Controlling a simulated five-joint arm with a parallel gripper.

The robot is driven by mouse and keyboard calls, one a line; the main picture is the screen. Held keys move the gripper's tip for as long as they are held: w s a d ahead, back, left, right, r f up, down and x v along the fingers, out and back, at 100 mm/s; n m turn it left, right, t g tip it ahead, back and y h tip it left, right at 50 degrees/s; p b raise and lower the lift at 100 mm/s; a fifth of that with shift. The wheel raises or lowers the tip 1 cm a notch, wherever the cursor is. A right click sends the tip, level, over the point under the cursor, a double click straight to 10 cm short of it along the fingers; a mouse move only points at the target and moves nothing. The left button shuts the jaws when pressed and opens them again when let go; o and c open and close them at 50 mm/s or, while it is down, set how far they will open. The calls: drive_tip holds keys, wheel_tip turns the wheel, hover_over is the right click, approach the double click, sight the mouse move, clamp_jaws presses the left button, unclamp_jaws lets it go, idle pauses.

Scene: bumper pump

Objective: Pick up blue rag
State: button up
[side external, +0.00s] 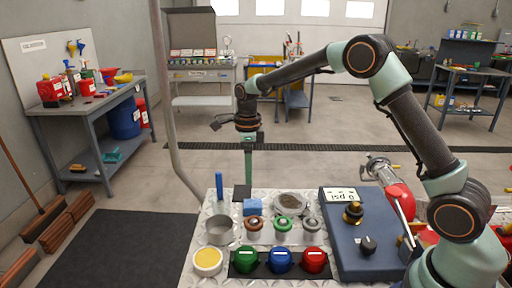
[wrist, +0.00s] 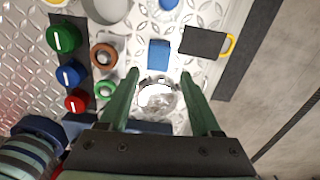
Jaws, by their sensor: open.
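The blue rag (side external: 253,207) is a small folded block on the metal plate, behind a copper-coloured knob. In the wrist view the blue rag (wrist: 158,54) lies just beyond the fingertips, roughly centred between them. My gripper (side external: 248,184) points down above the back of the plate, behind and above the rag in the side view. In the wrist view my gripper (wrist: 160,74) has two green fingers spread apart with nothing held. A round metal dish (wrist: 157,97) shows below, between the fingers.
A dark flat piece (wrist: 205,42) with a yellow handle lies beside the rag. An upright blue handle (side external: 219,186), a grey cup (side external: 220,230), a yellow-filled cup (side external: 207,262) and a blue gauge box (side external: 350,255) surround it.

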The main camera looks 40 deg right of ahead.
hover_over(251, 203)
drive_tip(key=f, duration=0.6)
drive_tip(key=shift+w+a+f, duration=0.2)
drive_tip(key=shift+w+f, duration=0.05)
drive_tip(key=shift+f, duration=0.1)
drive_tip(key=shift+s+d+f, duration=0.1)
drive_tip(key=shift+s+f, duration=0.05)
drive_tip(key=shift+f, duration=1.25)
drive_tip(key=shift+s+d+f, duration=0.1)
drive_tip(key=shift+s+f, duration=0.05)
drive_tip(key=shift+f, duration=1.2)
drive_tip(key=c, duration=1)
drive_tip(key=shift+r, duration=0.2)
wheel_tip(251, 203, up, 20)
drive_tip(key=shift+f, duration=0.1)
